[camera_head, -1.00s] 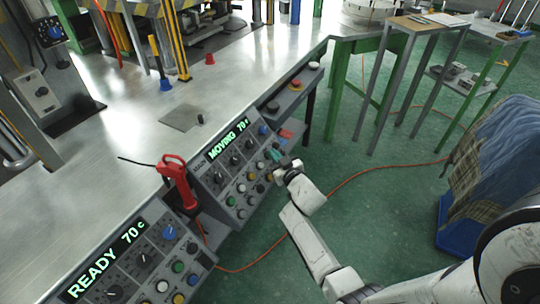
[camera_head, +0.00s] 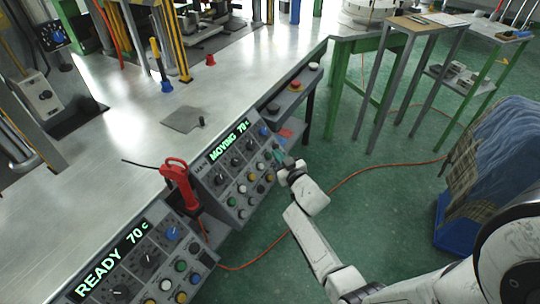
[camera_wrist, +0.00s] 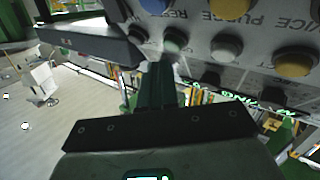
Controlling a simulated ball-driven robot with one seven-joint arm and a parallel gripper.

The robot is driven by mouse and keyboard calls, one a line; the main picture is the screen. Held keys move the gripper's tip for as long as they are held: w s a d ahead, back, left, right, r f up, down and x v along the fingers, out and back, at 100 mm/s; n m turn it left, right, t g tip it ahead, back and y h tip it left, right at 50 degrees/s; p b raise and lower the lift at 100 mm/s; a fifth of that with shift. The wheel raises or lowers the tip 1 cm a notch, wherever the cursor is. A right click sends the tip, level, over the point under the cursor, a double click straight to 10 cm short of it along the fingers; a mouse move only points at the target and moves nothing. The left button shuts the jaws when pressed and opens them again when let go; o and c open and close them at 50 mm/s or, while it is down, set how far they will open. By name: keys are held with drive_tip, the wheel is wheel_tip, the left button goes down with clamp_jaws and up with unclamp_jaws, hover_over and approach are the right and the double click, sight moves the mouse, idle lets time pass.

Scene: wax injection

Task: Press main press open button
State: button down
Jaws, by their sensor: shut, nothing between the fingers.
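The main press control panel (camera_head: 232,165) slopes along the front edge of the metal bench, with a green display (camera_head: 230,141) reading MOVING 70 c. Its knobs and coloured buttons face me; which one is the open button is not readable. My gripper (camera_head: 277,156) is at the right side of this panel, close to its face. In the wrist view, the green fingers (camera_wrist: 157,85) are shut and empty, with tips just below a green button (camera_wrist: 172,41). I cannot tell whether they touch it. A pale button (camera_wrist: 225,47) and a yellow button (camera_wrist: 295,61) are to the right.
A second panel (camera_head: 140,260) reading READY 70 c is at the lower left. A red-handled tool (camera_head: 178,180) stands between the panels. A small button box (camera_head: 293,88) is on the bench edge beyond. In the wrist view, a dark bar (camera_wrist: 95,45) lies left of the fingers.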

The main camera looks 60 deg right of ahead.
drive_tip(key=s+r+p, duration=0.3)
drive_tip(key=p, duration=0.3)
drive_tip(key=shift+s+r, duration=0.15)
drive_tip(key=shift+s, duration=0.25)
drive_tip(key=shift+a, duration=0.1)
idle(0.6)
drive_tip(key=s+a+f+g+y, duration=0.1)
drive_tip(key=s+a+g+y, duration=0.2)
drive_tip(key=a, duration=0.6)
drive_tip(key=s+a+f+g+y, duration=0.1)
drive_tip(key=s+a+g+y, duration=0.15)
drive_tip(key=a+g, duration=0.45)
drive_tip(key=s+a+r+n+g+y, duration=0.1)
drive_tip(key=s+a+r+n, duration=0.1)
drive_tip(key=s+a, duration=0.4)
drive_tip(key=s+a+r+n+g+y, duration=0.2)
drive_tip(key=s+a, duration=0.4)
drive_tip(key=a, duration=0.3)
